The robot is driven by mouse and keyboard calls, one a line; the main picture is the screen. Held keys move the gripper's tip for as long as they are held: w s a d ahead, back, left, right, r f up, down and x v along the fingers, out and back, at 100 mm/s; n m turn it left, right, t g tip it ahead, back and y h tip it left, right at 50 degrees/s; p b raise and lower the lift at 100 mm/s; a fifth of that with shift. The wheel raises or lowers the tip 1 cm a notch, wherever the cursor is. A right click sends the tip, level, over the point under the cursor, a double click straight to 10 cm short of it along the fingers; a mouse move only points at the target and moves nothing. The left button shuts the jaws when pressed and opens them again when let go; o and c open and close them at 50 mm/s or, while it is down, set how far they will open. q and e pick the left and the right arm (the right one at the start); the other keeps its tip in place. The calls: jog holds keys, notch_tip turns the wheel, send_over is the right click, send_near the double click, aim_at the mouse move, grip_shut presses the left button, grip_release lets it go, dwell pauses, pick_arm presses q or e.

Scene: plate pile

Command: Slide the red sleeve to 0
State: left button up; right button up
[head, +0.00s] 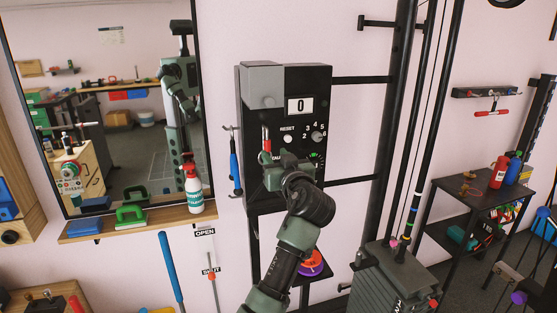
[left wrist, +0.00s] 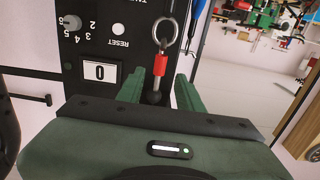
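The red sleeve (head: 266,145) is on the left side of a black panel (head: 318,172), left of the RESET button. In the left wrist view, turned about upside down, the sleeve (left wrist: 161,65) shows on a thin upright metal piece, with a metal ring (left wrist: 166,36) near one end. My left gripper (head: 274,168) is at the panel, just below the sleeve in the head view. Its two green fingers (left wrist: 160,86) stand apart on either side of the sleeve's line, with gaps. Part of the panel is hidden behind the gripper. My right gripper is not in view.
The panel's display (head: 300,106) reads 0, with a numbered dial (head: 317,137) below. A blue-handled tool (head: 235,165) hangs just left of the panel. A shelf (head: 140,222) with a spray bottle (head: 193,190) is further left; black posts stand right.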

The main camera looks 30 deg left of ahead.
aim_at(268, 147)
pick_arm(q)
jog(key=b+x, duration=0.1)
jog(key=x, duration=0.4)
jog(key=shift+w+a+f, duration=0.1)
jog(key=shift+b+x, duration=0.5)
jog(key=shift+x, duration=1)
jog(key=shift+b, duration=0.35)
grip_shut()
